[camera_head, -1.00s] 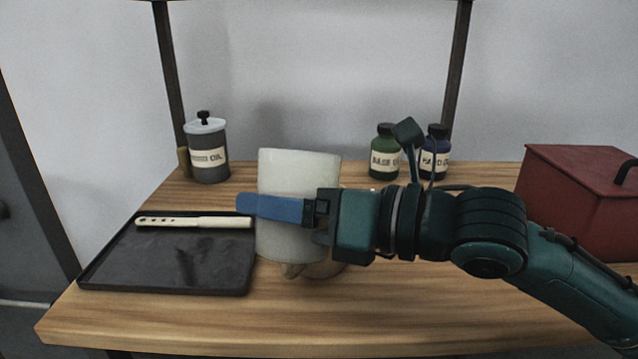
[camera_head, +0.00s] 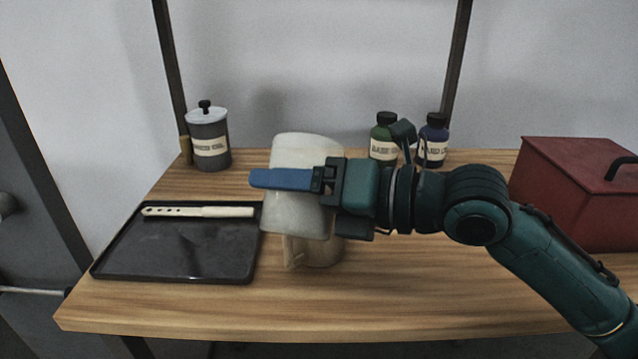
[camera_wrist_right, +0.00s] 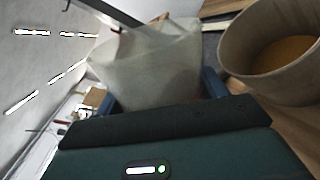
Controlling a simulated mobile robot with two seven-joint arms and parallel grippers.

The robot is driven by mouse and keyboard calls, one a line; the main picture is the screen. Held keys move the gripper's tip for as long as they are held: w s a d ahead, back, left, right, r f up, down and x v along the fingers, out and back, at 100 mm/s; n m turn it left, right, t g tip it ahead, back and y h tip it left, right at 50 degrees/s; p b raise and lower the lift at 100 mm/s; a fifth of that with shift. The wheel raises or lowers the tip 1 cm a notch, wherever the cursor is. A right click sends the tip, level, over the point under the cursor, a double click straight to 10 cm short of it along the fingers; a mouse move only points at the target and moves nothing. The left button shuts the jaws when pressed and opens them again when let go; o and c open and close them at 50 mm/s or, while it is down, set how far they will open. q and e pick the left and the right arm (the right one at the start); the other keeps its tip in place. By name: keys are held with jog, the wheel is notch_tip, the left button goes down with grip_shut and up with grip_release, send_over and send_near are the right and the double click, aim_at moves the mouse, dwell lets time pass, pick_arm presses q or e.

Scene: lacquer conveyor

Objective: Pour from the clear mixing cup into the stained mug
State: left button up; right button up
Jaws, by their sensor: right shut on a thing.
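The mixing cup (camera_head: 308,149) is pale and cloudy, and leans to the right in the head view. My right gripper (camera_head: 285,179) is shut on it, with a blue finger across its near side. The cup also shows between the blue fingers in the wrist view (camera_wrist_right: 152,68). In the wrist view the mug (camera_wrist_right: 238,58) is beside the cup, with amber-brown contents inside. Any flow from the cup cannot be seen. My left gripper is out of view.
A black tray (camera_head: 180,250) with a cream stirring stick (camera_head: 198,212) lies at the left. A grey oil canister (camera_head: 208,145) stands at the back left. A green bottle (camera_head: 384,148) and a blue bottle (camera_head: 433,140) stand behind my arm. A red box (camera_head: 570,190) is at the right. The front strip is clear.

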pick_arm(q)
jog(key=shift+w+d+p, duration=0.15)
jog(key=shift+p, duration=0.2)
pick_arm(e)
jog(key=shift+r, duration=0.2)
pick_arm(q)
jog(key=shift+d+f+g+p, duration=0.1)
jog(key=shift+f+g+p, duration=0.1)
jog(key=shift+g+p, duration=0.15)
pick_arm(e)
jog(key=shift+r+m, duration=0.1)
jog(key=shift+m, duration=0.2)
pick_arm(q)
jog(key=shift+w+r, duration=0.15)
pick_arm(e)
jog(key=shift+r, duration=0.1)
pick_arm(q)
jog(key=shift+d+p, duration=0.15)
jog(key=shift+p, duration=0.45)
pick_arm(e)
jog(key=shift+r+m, duration=0.1)
jog(key=shift+m, duration=0.2)
pick_arm(q)
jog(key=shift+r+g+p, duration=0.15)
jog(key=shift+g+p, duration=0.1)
jog(key=shift+p, duration=0.1)
pick_arm(e)
jog(key=shift+r+g, duration=0.1)
jog(key=shift+g, duration=0.2)
